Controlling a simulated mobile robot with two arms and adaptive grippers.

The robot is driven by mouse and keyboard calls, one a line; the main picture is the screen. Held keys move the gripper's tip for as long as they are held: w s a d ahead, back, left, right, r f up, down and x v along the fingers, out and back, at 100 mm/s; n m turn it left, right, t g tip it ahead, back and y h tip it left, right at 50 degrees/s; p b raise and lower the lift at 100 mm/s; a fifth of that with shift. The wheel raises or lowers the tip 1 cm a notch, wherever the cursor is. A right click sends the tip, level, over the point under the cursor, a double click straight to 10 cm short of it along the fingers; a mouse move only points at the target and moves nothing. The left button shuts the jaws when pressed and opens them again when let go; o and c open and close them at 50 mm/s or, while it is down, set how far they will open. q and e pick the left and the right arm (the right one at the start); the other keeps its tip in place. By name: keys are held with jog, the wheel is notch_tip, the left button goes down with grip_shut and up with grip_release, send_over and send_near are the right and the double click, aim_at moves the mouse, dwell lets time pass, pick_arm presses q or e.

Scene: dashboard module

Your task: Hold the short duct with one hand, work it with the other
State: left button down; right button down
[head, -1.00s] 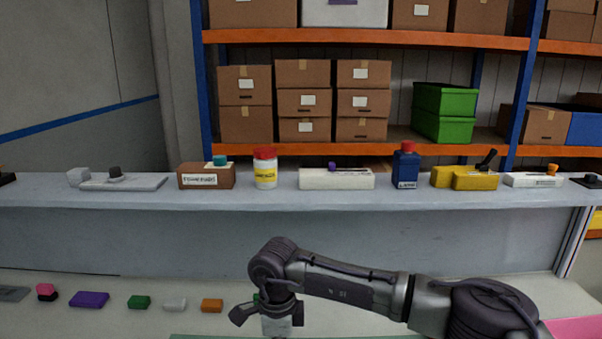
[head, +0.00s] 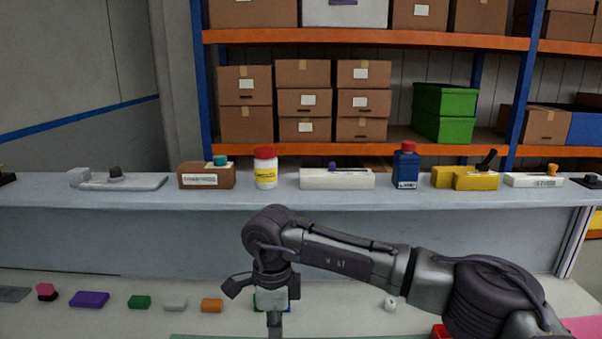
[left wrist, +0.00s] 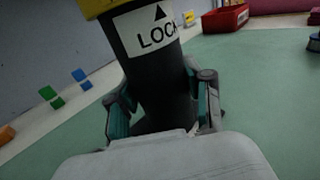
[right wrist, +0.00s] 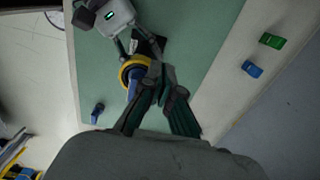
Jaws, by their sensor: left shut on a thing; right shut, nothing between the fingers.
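The short duct is a black tube with a white "LOCK" label and arrow (left wrist: 160,72) and a yellow collar (left wrist: 97,5) at its top in the left wrist view. My left gripper (left wrist: 162,98) is shut around the black tube, one finger on each side. In the right wrist view the yellow collar (right wrist: 134,68) is a ring with a blue part (right wrist: 133,84) at it. My left gripper's pale body (right wrist: 108,18) is behind it. My right gripper (right wrist: 162,82) is shut and empty, close beside the ring; contact cannot be told. The head view does not show the duct.
A green mat (right wrist: 205,35) lies under the duct. A small blue piece (right wrist: 97,112) is on it. Several coloured blocks, such as a purple one (head: 89,299), lie along the bench's back. A raised shelf (head: 120,192) holds bottles and boxes. A red bin (left wrist: 226,18) stands farther off.

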jog(key=s+n, duration=0.5)
jog(key=n, duration=0.1)
notch_tip(320, 180, down, 6)
jog(key=shift+d, duration=0.45)
jog(key=shift+w+d, duration=0.25)
dwell(0.6)
